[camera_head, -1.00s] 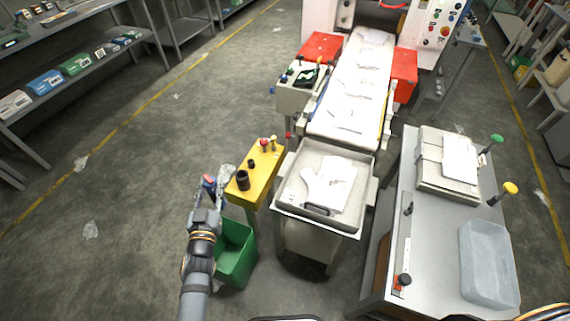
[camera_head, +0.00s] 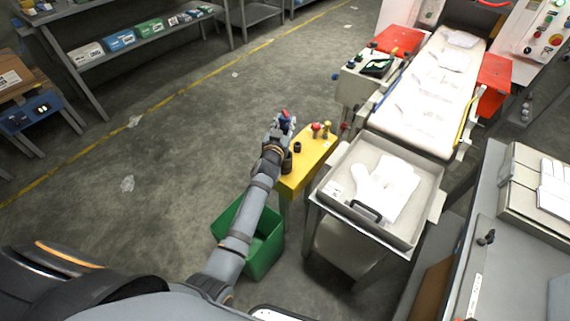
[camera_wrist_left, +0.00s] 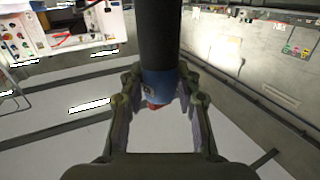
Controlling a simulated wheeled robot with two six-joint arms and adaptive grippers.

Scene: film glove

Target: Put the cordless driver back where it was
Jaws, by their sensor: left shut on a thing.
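My left gripper (camera_head: 281,128) is shut on the cordless driver (camera_head: 285,119), whose blue and red parts show at the fingertips. In the left wrist view, the driver's blue part with a red spot (camera_wrist_left: 157,84) sits between the two fingers, below a thick black cylindrical part. The gripper is at the left side of the yellow stand (camera_head: 308,162), near its far end in the picture; its height above the stand cannot be told. Black round holders (camera_head: 287,163) and red and yellow knobs (camera_head: 321,129) are on the stand. My forearm hides part of it. My right gripper is not in view.
A green bin (camera_head: 268,254) stands on the floor below my left arm. A grey tray (camera_head: 346,160) with white gloves or film is right of the stand, with the conveyor (camera_head: 400,118) behind. Open floor lies to the left.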

